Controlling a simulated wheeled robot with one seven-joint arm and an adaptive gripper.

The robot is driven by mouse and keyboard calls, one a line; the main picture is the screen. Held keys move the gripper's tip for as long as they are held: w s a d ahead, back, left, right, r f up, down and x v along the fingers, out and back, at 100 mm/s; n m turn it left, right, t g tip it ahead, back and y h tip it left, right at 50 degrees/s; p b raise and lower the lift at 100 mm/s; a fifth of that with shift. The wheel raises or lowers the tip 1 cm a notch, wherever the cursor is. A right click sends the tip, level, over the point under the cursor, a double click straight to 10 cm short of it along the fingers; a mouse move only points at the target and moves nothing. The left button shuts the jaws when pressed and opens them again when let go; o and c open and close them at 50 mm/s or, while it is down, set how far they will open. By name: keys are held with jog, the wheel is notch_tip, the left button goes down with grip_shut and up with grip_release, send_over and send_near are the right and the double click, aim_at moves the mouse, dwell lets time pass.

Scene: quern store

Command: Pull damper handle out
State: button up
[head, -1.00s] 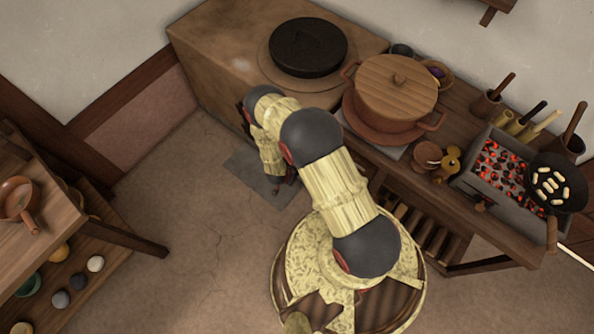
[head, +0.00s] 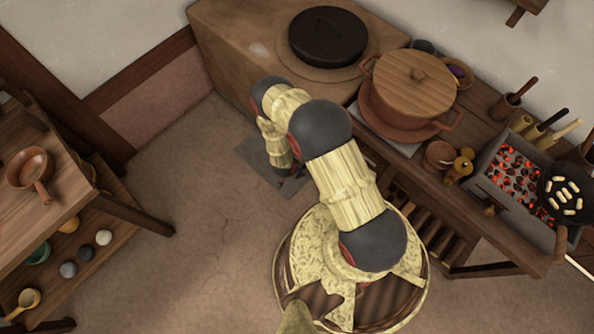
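A small wooden knob (head: 490,210) sticks out of the front of the grey charcoal brazier (head: 480,186) at the right; I cannot tell whether it is the damper handle. No other handle shows clearly. My arm reaches toward the clay stove (head: 225,45) and hides part of its front. My gripper (head: 290,183) points down beside the stove front, above a grey slab (head: 262,160) on the floor. It is small and dark, partly behind my arm, and its finger opening is unclear. Nothing is visibly held. It is well to the left of the brazier knob.
A black lidded pan (head: 328,37) sits on the stove. A wood-lidded clay pot (head: 413,85) stands on the wooden counter beside my arm. Glowing coals and a black skillet (head: 563,192) are at the right. A wooden shelf (head: 130,212) stands at the left. The floor between is clear.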

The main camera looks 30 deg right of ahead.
jog(key=v, duration=1.2)
jog(key=shift+s, duration=0.1)
dwell(0.4)
